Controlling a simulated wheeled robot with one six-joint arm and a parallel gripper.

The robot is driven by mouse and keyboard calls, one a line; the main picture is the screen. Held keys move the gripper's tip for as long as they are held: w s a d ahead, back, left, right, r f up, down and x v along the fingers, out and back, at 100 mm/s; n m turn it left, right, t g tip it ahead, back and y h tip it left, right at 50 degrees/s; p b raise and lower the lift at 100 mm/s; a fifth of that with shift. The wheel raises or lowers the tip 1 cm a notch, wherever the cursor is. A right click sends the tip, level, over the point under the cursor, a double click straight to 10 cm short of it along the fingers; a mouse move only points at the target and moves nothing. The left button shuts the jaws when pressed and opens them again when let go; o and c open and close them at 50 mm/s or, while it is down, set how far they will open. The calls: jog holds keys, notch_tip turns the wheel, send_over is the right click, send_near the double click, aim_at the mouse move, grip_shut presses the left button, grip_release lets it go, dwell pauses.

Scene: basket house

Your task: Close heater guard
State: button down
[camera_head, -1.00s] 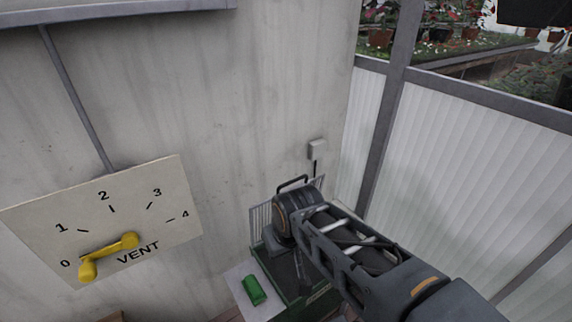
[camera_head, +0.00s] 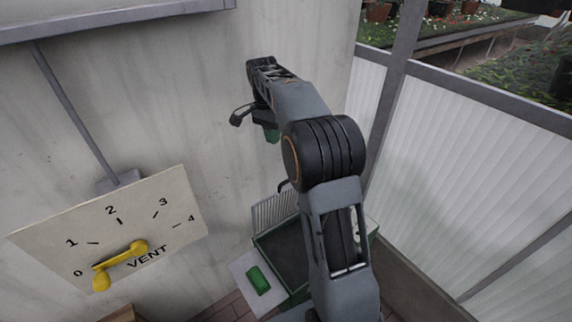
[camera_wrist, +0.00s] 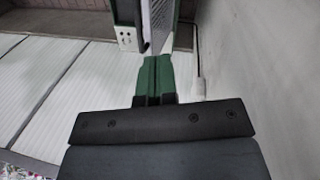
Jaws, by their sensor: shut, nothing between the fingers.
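The heater (camera_head: 283,252) is a green box with a dark open top, low beside the wall in the head view. Its guard (camera_head: 272,211), a pale barred grille, stands raised at the wall side, with a dark handle (camera_head: 284,187) partly hidden by my arm. In the wrist view the guard's mesh (camera_wrist: 161,22) shows at the top, near a white panel with dark marks (camera_wrist: 127,38). My gripper (camera_head: 271,135) has green fingers and is above the guard in the head view, apart from it. In the wrist view the fingers (camera_wrist: 152,75) are together and empty.
A green block (camera_head: 258,280) lies on a pale sheet (camera_head: 243,268) left of the heater. A VENT dial board (camera_head: 110,230) with a yellow lever (camera_head: 120,262) is at left. A white wall box (camera_wrist: 195,86) with a cable is at right in the wrist view.

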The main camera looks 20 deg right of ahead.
jog(key=w+d+m, duration=0.1)
jog(key=w+m, duration=0.1)
jog(key=p, duration=0.1)
send_over(289, 186)
jog(key=w, duration=0.2)
notch_tip(289, 186, down, 12)
jog(key=shift+s+a+r+g, duration=0.15)
jog(key=shift+s+r+g, duration=0.05)
jog(key=shift+g, duration=0.2)
jog(key=shift+f, duration=0.1)
